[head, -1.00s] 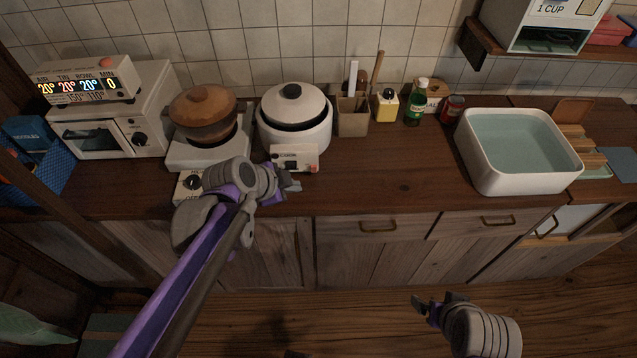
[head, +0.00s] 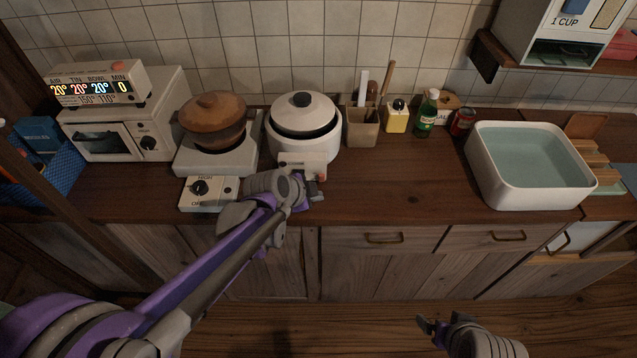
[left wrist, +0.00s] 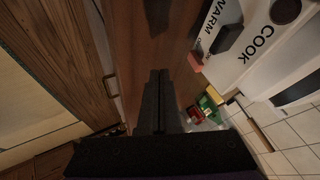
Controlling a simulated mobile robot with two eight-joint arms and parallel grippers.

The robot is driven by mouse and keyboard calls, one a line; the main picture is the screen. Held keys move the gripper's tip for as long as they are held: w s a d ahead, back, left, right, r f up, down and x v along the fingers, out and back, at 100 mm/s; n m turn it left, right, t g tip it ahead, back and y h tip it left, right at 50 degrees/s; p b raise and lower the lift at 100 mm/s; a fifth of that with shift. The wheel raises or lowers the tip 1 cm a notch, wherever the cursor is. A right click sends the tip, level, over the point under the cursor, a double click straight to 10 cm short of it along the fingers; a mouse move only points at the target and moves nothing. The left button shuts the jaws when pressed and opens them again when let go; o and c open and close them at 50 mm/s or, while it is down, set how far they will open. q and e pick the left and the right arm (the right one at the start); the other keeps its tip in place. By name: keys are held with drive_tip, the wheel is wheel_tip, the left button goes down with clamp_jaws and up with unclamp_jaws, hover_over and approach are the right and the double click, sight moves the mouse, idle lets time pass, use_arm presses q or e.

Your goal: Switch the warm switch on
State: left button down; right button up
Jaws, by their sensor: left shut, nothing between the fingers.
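The white rice cooker (head: 305,145) stands at the back of the counter, with a small control panel at its front. In the left wrist view its panel (left wrist: 247,75) carries the words WARM and COOK, a dark switch block (left wrist: 227,38) and a pinkish-red piece (left wrist: 196,62) at the edge. Which way the switch is set I cannot tell. My left gripper (head: 317,190) is shut and empty just in front of the panel, partly covering it in the head view. In the left wrist view its fingertips (left wrist: 160,75) are apart from the panel. My right gripper (head: 431,327) is low, before the cabinets.
Left of the cooker are a hot plate (head: 217,160) with a brown pot (head: 212,120) and its knob box (head: 208,193). A utensil holder (head: 361,128) and bottles stand to the right. The counter (head: 400,180) before the white basin (head: 520,195) is clear.

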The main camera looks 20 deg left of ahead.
sight(322, 178)
use_arm(q)
drive_tip(key=shift+x, duration=0.9)
drive_tip(key=shift+w+a+r, duration=0.2)
drive_tip(key=shift+w, duration=0.4)
drive_tip(key=shift+w+a+r, duration=0.25)
drive_tip(key=shift+w, duration=0.35)
drive_tip(key=shift+w+a+r, duration=0.1)
drive_tip(key=shift+w+a, duration=0.1)
drive_tip(key=shift+w, duration=0.35)
